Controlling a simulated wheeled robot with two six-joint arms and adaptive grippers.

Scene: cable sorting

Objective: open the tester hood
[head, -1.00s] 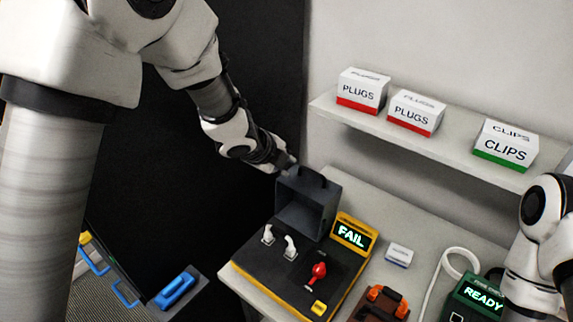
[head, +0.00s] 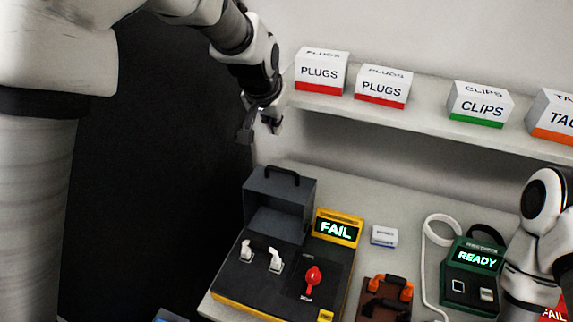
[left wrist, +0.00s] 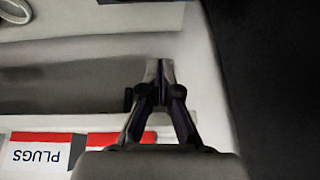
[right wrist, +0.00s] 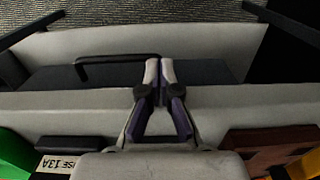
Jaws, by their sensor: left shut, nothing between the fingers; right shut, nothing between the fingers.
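The tester (head: 235,285) is a black box with yellow trim and a lit FAIL display (head: 337,230). Its dark grey hood (head: 281,211) stands raised at the back, handle (head: 283,172) on top and hollow side facing front. The white levers (head: 275,260) and red knob (head: 313,278) on the tester's top are uncovered. My left gripper (head: 262,128) is above and behind the hood, apart from it, shut and empty; the left wrist view shows its fingertips together (left wrist: 158,75). My right gripper (right wrist: 158,75) is shut and empty in the right wrist view; the head view does not show its fingers.
A wall shelf (head: 420,118) holds PLUGS boxes (head: 320,72), a CLIPS box (head: 480,104) and an orange-striped box (head: 553,117), close to my left gripper. Right of the tester are a small white box (head: 384,236), a brown case (head: 385,300) and a green READY device (head: 473,280).

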